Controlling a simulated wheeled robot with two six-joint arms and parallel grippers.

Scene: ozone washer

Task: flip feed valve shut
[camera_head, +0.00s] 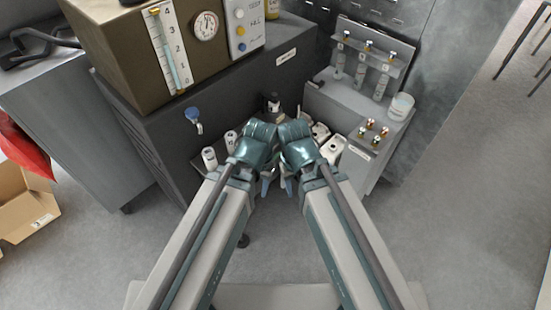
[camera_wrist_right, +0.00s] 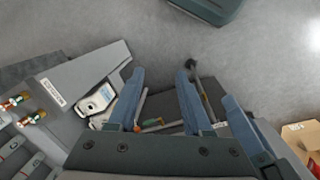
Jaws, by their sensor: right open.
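A small valve with a blue handle (camera_head: 193,115) sticks out of the front of the dark cabinet in the head view, with a pale stub below the handle. I cannot read a label on it. My right gripper (camera_head: 288,184) is to the right of and below this valve in the picture, apart from it. Its two fingers stand apart with nothing between them in the right wrist view (camera_wrist_right: 160,75). My left gripper (camera_head: 265,184) is close beside the right one; its jaws are too small and overlapped to judge. The blue valve does not show in the right wrist view.
A brown housing (camera_head: 110,55) with a gauge (camera_head: 205,26) and a scaled tube tops the cabinet. White containers (camera_head: 209,158) and other items crowd behind my wrists. At right, a grey unit carries brass fittings (camera_head: 373,132) and a white cup (camera_head: 401,107). A cardboard box (camera_head: 25,205) lies left.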

